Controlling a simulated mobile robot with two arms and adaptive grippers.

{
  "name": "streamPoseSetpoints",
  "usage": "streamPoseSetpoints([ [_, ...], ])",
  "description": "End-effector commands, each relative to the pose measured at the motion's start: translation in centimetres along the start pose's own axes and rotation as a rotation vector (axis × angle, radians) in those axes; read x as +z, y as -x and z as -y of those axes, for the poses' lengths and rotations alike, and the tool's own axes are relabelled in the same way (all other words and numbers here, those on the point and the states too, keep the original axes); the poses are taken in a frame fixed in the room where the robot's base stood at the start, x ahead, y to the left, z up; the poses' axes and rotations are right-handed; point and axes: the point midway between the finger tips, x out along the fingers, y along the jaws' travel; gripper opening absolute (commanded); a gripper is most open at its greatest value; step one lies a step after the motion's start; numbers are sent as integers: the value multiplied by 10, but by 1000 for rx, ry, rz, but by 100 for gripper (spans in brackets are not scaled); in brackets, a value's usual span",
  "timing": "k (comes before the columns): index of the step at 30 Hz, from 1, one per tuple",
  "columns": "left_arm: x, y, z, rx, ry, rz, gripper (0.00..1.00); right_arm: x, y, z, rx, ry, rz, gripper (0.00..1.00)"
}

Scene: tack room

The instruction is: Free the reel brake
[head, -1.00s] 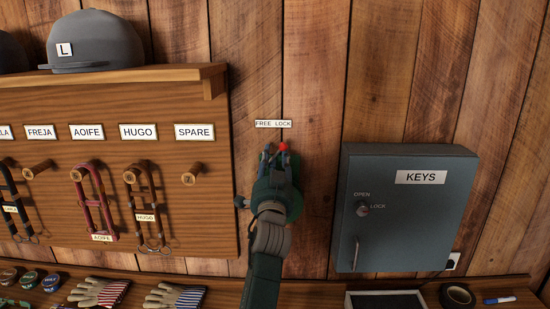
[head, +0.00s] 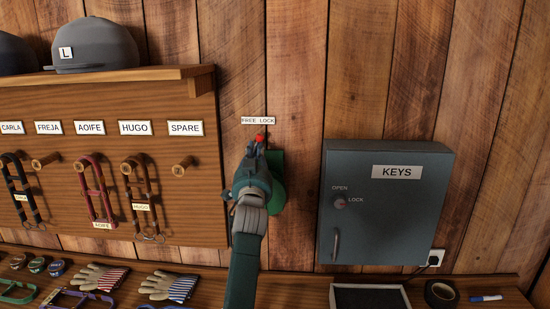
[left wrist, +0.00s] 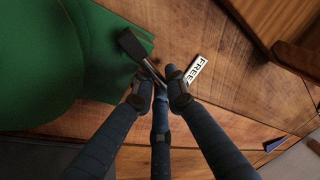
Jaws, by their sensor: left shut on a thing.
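A green reel (head: 278,182) is mounted on the plank wall, partly hidden behind my left gripper and arm. It also fills the upper left of the left wrist view (left wrist: 45,65). The FREE LOCK label (head: 258,120) is on the wall above it; its FREE end shows in the left wrist view (left wrist: 196,70). My left gripper (head: 256,155) is shut on the brake lever (left wrist: 148,70), which is mostly hidden by the fingers. A red tip (head: 260,137) shows just above the fingers, below about the middle of the label. My right gripper is out of view.
A grey KEYS cabinet (head: 385,205) stands out from the wall at right. A wooden rack (head: 120,190) with hanging halters and a shelf of helmets (head: 95,45) is at left. Gloves (head: 168,285) and a tray (head: 370,298) lie on the ledge below.

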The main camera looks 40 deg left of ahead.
Motion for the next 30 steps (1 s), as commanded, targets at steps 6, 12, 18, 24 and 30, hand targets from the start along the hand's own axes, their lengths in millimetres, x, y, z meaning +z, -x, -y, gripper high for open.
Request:
streamPoseSetpoints([
  [6,5,-7,9,-32,179,29,0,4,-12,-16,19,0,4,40],
  [12,6,-8,15,-62,308,56,0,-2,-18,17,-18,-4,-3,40],
  [18,7,-9,19,-82,393,77,0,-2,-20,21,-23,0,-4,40],
  [24,8,-9,22,-93,434,86,0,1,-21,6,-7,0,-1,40],
  [30,8,-9,22,-95,444,89,0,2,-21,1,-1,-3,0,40],
])
